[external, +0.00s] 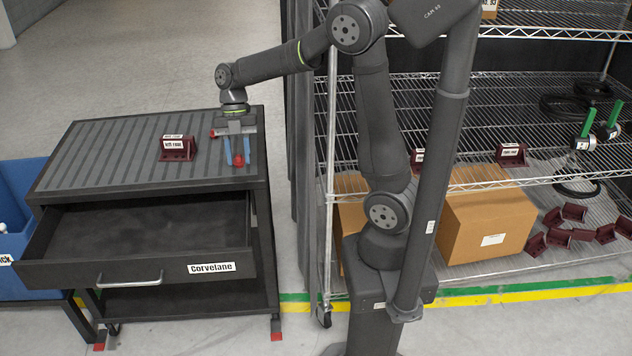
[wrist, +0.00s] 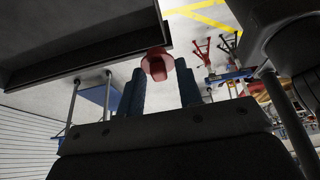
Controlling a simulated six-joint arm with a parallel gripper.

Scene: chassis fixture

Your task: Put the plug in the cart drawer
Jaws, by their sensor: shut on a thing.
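The plug (external: 239,161) is small and dark red, held between the blue fingertips of my gripper (external: 237,157) at the right end of the cart top. In the wrist view the red plug (wrist: 157,65) has a wide round flange and sits between the two blue fingers (wrist: 160,88). My gripper is shut on it, pointing down. Whether the plug touches the cart top is unclear. The cart drawer (external: 120,268) is pulled open below and to the left, with a silver handle and a "Corvelane" label. The visible part of its floor looks empty.
A dark red labelled bracket (external: 177,149) stands on the ribbed cart top (external: 105,150), left of my gripper. A blue bin (external: 22,182) is left of the cart. A wire rack (external: 480,100) with cardboard boxes (external: 488,218) and more red brackets stands at right.

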